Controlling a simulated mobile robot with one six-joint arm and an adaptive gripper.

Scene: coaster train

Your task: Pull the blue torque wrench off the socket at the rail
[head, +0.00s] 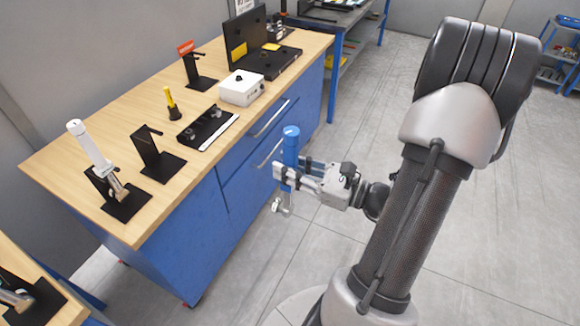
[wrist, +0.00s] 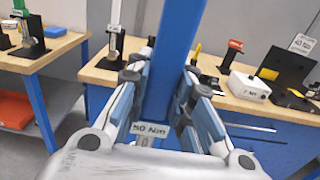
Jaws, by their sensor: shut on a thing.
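My gripper (head: 287,176) is shut on the blue torque wrench (head: 291,147), holding it roughly upright in the air in front of the workbench drawers. Its metal head (head: 281,207) hangs below the fingers, clear of the bench top. In the wrist view, the blue handle (wrist: 180,50) stands between the two fingers, with a "50 Nm" label (wrist: 149,130) low on it. A black plate with sockets (head: 207,128), perhaps the rail, lies on the bench, apart from the wrench. The wrench's lower end is hidden in the wrist view.
The wooden-topped blue workbench (head: 130,98) carries a white wrench (head: 90,146) on a stand, an empty black stand (head: 160,165), a yellow-handled tool (head: 171,102), a white box (head: 242,88), a red-topped stand (head: 198,80) and an open black case (head: 262,60). The floor (head: 345,262) around my gripper looks clear.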

